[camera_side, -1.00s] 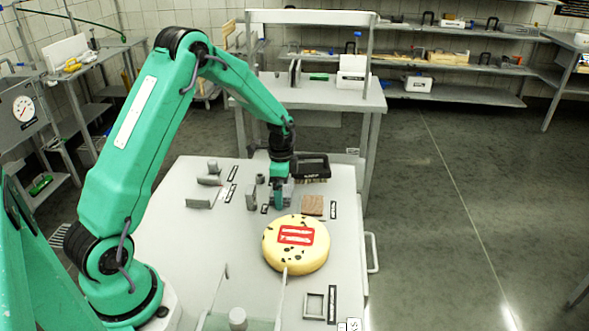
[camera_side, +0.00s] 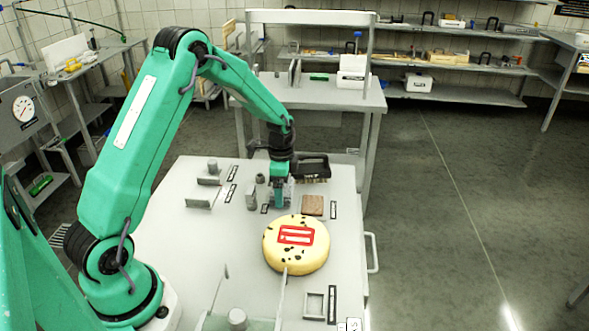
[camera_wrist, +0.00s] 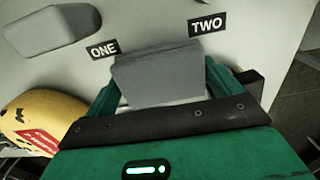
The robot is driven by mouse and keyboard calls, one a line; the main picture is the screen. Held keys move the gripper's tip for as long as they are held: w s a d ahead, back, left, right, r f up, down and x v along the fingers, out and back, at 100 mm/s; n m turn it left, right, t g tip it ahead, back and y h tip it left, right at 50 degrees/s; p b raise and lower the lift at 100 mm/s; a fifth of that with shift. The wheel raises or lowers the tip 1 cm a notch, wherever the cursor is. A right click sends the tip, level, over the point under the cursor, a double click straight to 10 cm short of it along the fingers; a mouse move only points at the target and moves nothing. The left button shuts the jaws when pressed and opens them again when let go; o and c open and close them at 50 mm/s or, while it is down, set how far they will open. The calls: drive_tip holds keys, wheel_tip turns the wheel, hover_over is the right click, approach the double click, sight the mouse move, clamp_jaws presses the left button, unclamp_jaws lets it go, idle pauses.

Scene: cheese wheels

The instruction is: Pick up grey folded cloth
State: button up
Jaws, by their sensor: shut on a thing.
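The grey folded cloth (camera_wrist: 158,75) sits between the two green fingers of my gripper (camera_wrist: 160,88) in the wrist view, just past the black bar of the gripper. The fingers press on its left and right sides. In the side view my gripper (camera_side: 281,194) points straight down over the back part of the table, and only a small grey bit of the cloth shows beside the fingers. I cannot tell whether the cloth touches the table.
A yellow cheese wheel (camera_side: 296,245) with a red mark lies in front of my gripper on the white table (camera_side: 190,250). A black-handled brush (camera_side: 314,167) stands close behind right. A brown block (camera_side: 312,205) is to the right. Small grey blocks (camera_side: 200,203) stand left.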

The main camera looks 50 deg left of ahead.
drive_tip(key=shift+r, duration=0.65)
drive_tip(key=r, duration=0.3)
drive_tip(key=shift+d+r, duration=0.1)
drive_tip(key=shift+d, duration=0.3)
drive_tip(key=s+d+r, duration=0.3)
drive_tip(key=d+r, duration=0.3)
drive_tip(key=d, duration=0.4)
drive_tip(key=shift+d+r, duration=0.15)
drive_tip(key=shift+d, duration=0.1)
drive_tip(key=shift+o, duration=1.1)
drive_tip(key=shift+c, duration=0.7)
